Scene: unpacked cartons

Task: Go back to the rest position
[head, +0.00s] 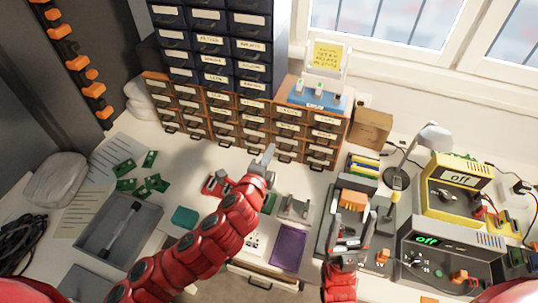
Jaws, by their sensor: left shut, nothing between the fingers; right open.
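My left arm reaches in from the lower left across the workbench (100,165). My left gripper (265,158) is shut and empty, in front of the small drawer cabinet, above the middle of the bench. My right gripper (348,238) is open at the lower right, over or beside a dark tray with an orange block (353,200). I cannot tell whether its fingers touch anything there.
Drawer units (225,48) stand at the back. A grey tray (88,238), green boards (150,183) and a purple tray (288,247) lie on the bench. A lamp (434,136), a yellow instrument (452,190) and a grey instrument (440,250) crowd the right.

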